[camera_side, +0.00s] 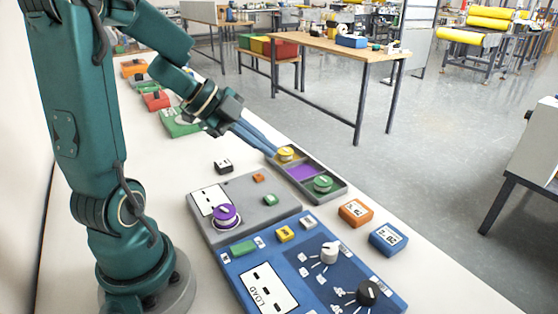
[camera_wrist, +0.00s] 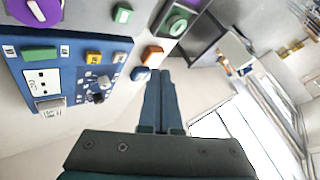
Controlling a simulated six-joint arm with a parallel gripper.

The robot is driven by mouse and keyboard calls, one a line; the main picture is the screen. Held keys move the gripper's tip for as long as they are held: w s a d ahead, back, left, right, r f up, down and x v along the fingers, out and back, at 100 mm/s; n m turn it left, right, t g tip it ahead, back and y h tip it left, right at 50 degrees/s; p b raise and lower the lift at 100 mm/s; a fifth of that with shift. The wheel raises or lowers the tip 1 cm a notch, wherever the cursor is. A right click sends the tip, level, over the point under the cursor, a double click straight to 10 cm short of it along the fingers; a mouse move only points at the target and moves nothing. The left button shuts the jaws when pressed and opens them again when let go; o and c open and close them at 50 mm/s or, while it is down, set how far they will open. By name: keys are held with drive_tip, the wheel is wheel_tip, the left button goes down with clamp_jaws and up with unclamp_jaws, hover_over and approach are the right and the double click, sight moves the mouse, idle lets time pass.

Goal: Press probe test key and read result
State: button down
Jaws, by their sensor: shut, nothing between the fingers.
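My gripper (camera_side: 274,152) is shut and empty, its two long blue-grey fingers together. In the side view its tips are beside the yellow round piece (camera_side: 286,154) at the tray's far end; whether they touch is unclear. The grey unit (camera_side: 245,190) has a white display (camera_side: 209,201), a purple round piece (camera_side: 226,214), an orange key (camera_side: 258,178) and a green key (camera_side: 270,199). The green key also shows in the wrist view (camera_wrist: 122,14), away from the fingertips (camera_wrist: 160,72). Which key is the probe test key cannot be told. No reading is legible on the grey unit's display.
A blue panel (camera_side: 300,262) with a LOAD display and knobs lies in front. The dark tray (camera_side: 335,197) holds a purple piece (camera_side: 302,172) and a green round piece (camera_side: 323,184). Orange (camera_side: 355,212) and blue (camera_side: 388,239) blocks sit right; a black block (camera_side: 223,166) sits behind the grey unit.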

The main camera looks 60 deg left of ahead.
sight(265, 197)
idle(0.3)
drive_tip(key=shift+f, duration=4.4)
drive_tip(key=shift+f, duration=0.2)
drive_tip(key=shift+f, duration=0.2)
drive_tip(key=shift+f, duration=0.45)
drive_tip(key=shift+r, duration=0.9)
